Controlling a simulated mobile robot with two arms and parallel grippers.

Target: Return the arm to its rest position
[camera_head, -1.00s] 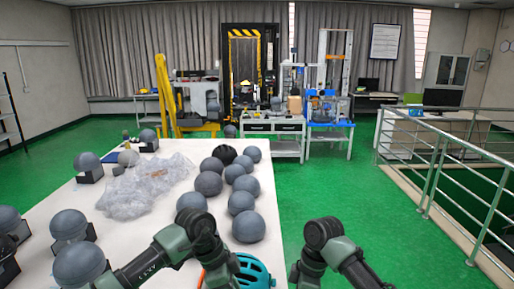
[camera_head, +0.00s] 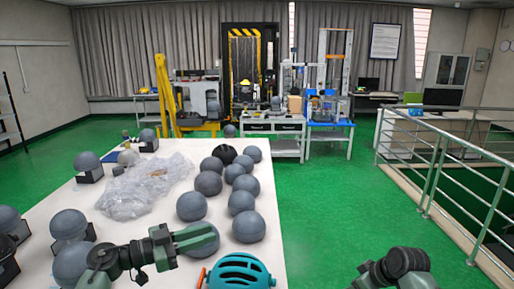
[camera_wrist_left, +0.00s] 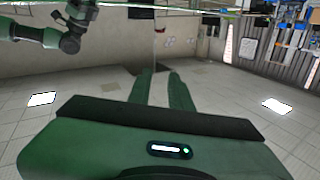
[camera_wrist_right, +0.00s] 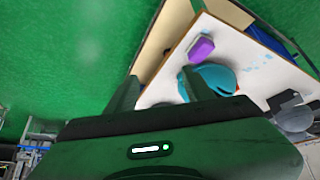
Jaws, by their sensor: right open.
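My left arm comes in from the left over the near end of the white table. Its gripper (camera_head: 205,238) points to the right above the table, near the grey spheres. In the left wrist view, its fingers (camera_wrist_left: 161,85) are a small gap apart with nothing between them. My right arm (camera_head: 395,266) is low at the right over the green floor; its fingers are hidden in the head view. In the right wrist view, the right gripper's fingers (camera_wrist_right: 160,90) are wide apart and empty. The table and a teal helmet (camera_wrist_right: 222,78) show beyond them.
The white table (camera_head: 150,222) bears several grey spheres (camera_head: 249,226), a crumpled clear plastic sheet (camera_head: 140,190) and the teal helmet (camera_head: 240,270) at its near edge. Metal railings (camera_head: 440,165) stand at the right. Green floor (camera_head: 325,195) is clear between table and railings.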

